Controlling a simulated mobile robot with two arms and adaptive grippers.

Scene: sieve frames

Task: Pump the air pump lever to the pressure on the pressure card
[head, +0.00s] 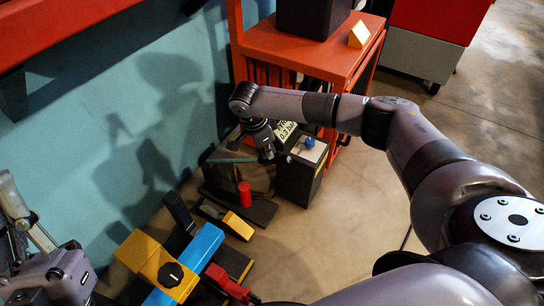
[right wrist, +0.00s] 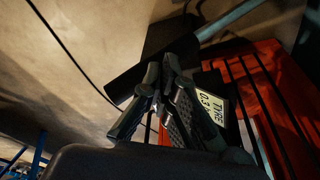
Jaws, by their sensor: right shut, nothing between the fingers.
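My right gripper (head: 268,154) is shut and empty, pointing down over the pump area; its closed fingers (right wrist: 163,80) fill the middle of the right wrist view. A dark grip bar (right wrist: 152,68) with a pale rod (right wrist: 232,18), apparently the pump lever, lies just beyond the fingertips in that view. I cannot tell whether they touch. The rod (head: 234,159) shows left of the gripper in the head view. The pressure card (head: 287,130) is partly hidden by my arm; in the wrist view the card (right wrist: 199,104) seems to read "TYRE 0.3".
A black box with a blue knob (head: 310,142) stands right of the gripper. A red cylinder (head: 244,194) stands on a dark base in front. Yellow and blue blocks (head: 203,250) lie nearer. An orange cart (head: 330,55) stands behind. My left arm is at the left edge.

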